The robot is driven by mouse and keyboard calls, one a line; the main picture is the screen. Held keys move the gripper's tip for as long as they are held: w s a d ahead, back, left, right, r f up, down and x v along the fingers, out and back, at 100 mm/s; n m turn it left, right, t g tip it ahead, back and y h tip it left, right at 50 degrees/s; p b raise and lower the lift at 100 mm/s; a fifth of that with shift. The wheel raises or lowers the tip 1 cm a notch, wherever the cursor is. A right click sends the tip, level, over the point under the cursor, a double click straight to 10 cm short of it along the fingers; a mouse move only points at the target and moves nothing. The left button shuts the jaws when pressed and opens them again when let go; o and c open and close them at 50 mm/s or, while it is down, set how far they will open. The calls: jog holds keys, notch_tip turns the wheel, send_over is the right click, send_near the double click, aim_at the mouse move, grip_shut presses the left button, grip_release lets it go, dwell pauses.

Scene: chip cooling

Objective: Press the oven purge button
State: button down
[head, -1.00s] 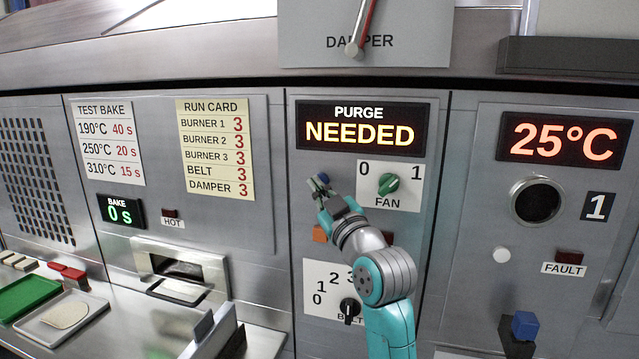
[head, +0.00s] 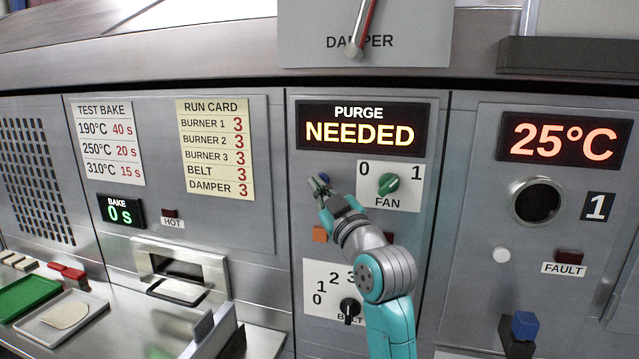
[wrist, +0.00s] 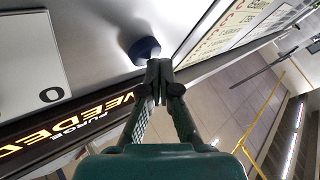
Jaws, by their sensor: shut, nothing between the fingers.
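A dark blue round button (head: 323,177) is on the steel panel, below the display (head: 366,126) that reads "PURGE NEEDED". No label on the button is readable. My gripper (head: 324,194) is at the panel just below the button and partly in front of it. In the wrist view the blue button (wrist: 144,50) stands out from the panel, with the closed fingertips (wrist: 158,72) right beside its edge. I cannot tell whether they touch it. The fingers hold nothing.
A green fan knob (head: 388,184) is right of my gripper. The damper lever (head: 356,46) is above. Trays (head: 62,318) lie on the counter at left.

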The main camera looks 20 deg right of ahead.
jog(key=shift+w+d, duration=0.15)
dwell(0.6)
jog(key=shift+s+a, duration=0.55)
jog(key=shift+s, duration=0.15)
jog(key=s+a, duration=0.1)
jog(key=s, duration=0.1)
jog(key=s+a, duration=0.2)
dwell(0.4)
dwell(0.6)
